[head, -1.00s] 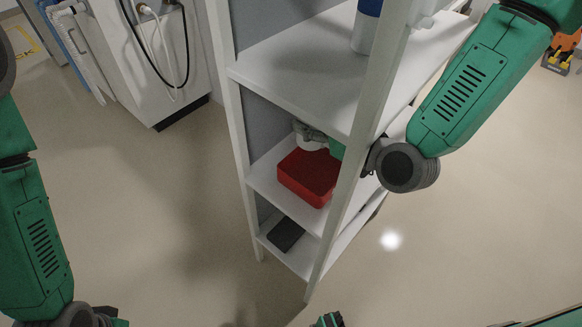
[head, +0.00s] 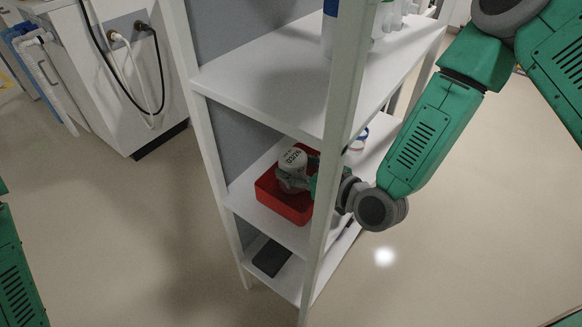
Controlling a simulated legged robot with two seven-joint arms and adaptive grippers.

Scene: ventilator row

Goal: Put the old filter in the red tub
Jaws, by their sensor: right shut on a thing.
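The old filter (head: 292,163) is a white cylinder with dark printing, tilted, over the red tub. The red tub (head: 283,204) stands on the middle shelf of the white rack. My right gripper (head: 296,180) reaches in past the front post and is shut on the filter. The filter's lower part is hidden by the fingers, so I cannot tell whether it touches the tub's floor. My left arm shows only at the left edge, and its gripper is out of view.
The white rack's upright post (head: 334,150) stands close beside my right wrist. A dark flat object (head: 272,257) lies on the lower shelf. Bottles (head: 388,18) stand on the top shelf. A white machine (head: 125,80) with hoses is at the left. Open floor lies around the rack.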

